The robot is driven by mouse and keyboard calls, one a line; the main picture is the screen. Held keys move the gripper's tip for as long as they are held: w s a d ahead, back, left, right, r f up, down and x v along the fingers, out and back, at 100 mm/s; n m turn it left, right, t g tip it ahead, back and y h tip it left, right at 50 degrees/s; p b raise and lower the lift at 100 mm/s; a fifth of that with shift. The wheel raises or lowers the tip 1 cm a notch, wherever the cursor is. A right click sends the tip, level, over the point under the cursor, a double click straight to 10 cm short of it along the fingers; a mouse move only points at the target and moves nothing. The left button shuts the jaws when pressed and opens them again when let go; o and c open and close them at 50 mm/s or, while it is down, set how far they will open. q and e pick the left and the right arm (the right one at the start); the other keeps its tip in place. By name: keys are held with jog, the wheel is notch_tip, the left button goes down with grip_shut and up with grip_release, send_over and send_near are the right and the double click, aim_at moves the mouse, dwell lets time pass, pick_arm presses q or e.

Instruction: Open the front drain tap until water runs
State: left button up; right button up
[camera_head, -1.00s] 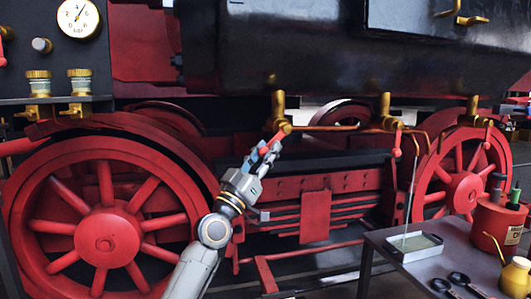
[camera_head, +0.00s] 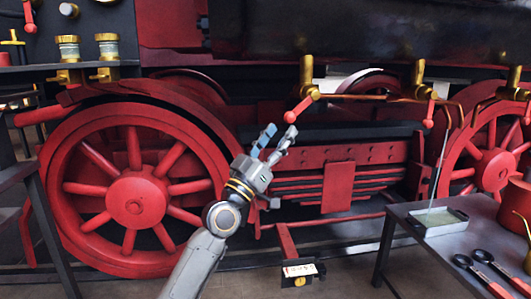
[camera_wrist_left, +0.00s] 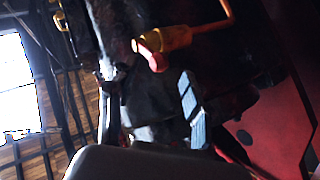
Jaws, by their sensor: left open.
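Brass taps with red levers sit along the engine's lower side in the head view. I cannot tell for certain which one is the front drain tap. The left tap (camera_head: 307,78) has its red lever (camera_head: 298,110) slanting down to the left; the middle tap's lever (camera_head: 429,114) hangs nearly straight down. My left gripper (camera_head: 280,140) is open and empty, just below and left of the left tap's lever, apart from it. In the left wrist view a brass tap with a red lever end (camera_wrist_left: 152,50) lies beyond the blue-grey finger pads (camera_wrist_left: 192,108). No water shows at the left tap.
A thin pale line runs down to a shallow tray (camera_head: 464,230) on the grey table (camera_head: 408,246); I cannot tell whether it is water. Black-and-red tools (camera_head: 480,270) lie there. A red spoked wheel (camera_head: 135,200) stands left. A small labelled box (camera_head: 300,272) is on the floor.

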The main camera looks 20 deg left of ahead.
pick_arm(q)
jog(key=v, duration=0.6)
jog(key=shift+r, duration=0.1)
dwell(1.1)
